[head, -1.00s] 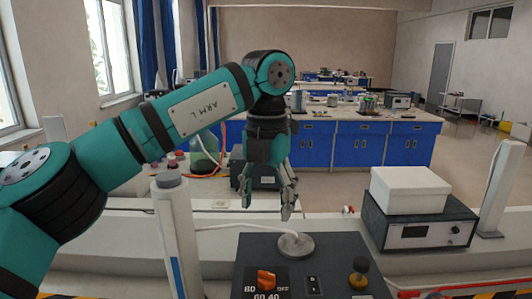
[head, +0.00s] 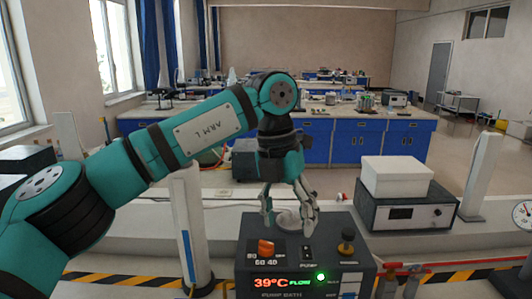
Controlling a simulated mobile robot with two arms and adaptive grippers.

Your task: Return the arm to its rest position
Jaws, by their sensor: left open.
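My left arm (head: 205,128), teal and black, reaches in from the left and bends down at the wrist. My left gripper (head: 289,225) points downward with its fingers apart and nothing between them. In the picture it overlaps the round grey disc (head: 287,217) on top of the dark pump bath (head: 345,255); whether it touches cannot be told. The pump bath has an orange knob (head: 266,247), a black knob (head: 347,241), a lit green light and a red display reading 39°C. My right gripper is not in view.
A white box (head: 396,178) sits on a dark instrument (head: 408,212) at the right. White posts (head: 482,178) stand on both sides. A round gauge (head: 523,214) is at the right edge. Blue lab benches (head: 360,138) stand behind. Red-handled fittings (head: 417,268) lie at the front right.

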